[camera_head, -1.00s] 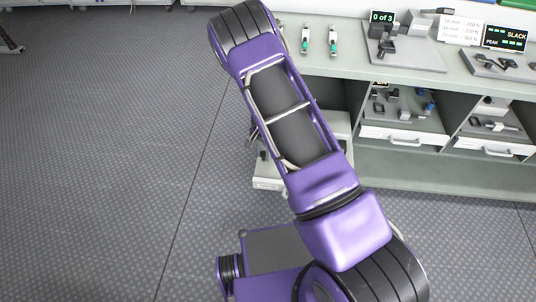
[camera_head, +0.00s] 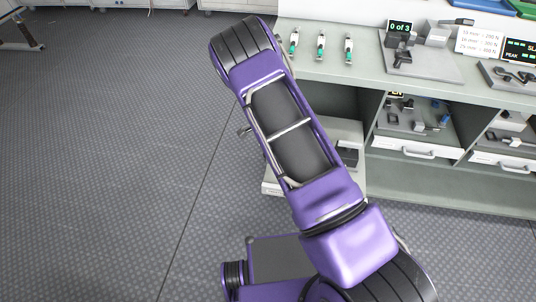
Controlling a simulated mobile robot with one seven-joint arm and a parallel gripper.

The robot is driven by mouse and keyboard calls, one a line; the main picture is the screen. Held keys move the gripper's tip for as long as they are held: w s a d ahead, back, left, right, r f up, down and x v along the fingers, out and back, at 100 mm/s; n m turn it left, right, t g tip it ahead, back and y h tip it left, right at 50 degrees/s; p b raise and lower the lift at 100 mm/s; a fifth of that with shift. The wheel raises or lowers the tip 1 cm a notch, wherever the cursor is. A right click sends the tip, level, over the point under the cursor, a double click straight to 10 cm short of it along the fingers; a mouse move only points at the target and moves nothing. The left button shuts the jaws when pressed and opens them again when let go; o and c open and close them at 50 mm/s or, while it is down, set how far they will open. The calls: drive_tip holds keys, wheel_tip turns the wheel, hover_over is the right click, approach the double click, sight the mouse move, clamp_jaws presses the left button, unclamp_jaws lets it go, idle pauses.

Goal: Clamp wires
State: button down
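Three small white-and-green pieces, possibly the wires or their connectors, stand in a row on the bench top (camera_head: 365,72): a left one (camera_head: 294,43), a middle one (camera_head: 320,46) and a right one (camera_head: 348,48). Right of them is a grey fixture plate (camera_head: 425,66) with clamp-like blocks (camera_head: 437,34) and a small display (camera_head: 400,26) reading "0 of 3". My purple arm crosses the middle of the view, left of the bench. My gripper is not in view, so its state and anything in it are hidden.
A second device (camera_head: 510,74) with a "PEAK" display (camera_head: 521,50) sits at the right edge. Below the bench are open drawers (camera_head: 415,148) holding parts and a low shelf (camera_head: 345,140). The grey floor (camera_head: 100,170) at left is clear.

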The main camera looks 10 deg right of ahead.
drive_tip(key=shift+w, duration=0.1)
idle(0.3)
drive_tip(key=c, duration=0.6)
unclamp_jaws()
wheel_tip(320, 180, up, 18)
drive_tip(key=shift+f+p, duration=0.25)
drive_tip(key=shift+p, duration=0.9)
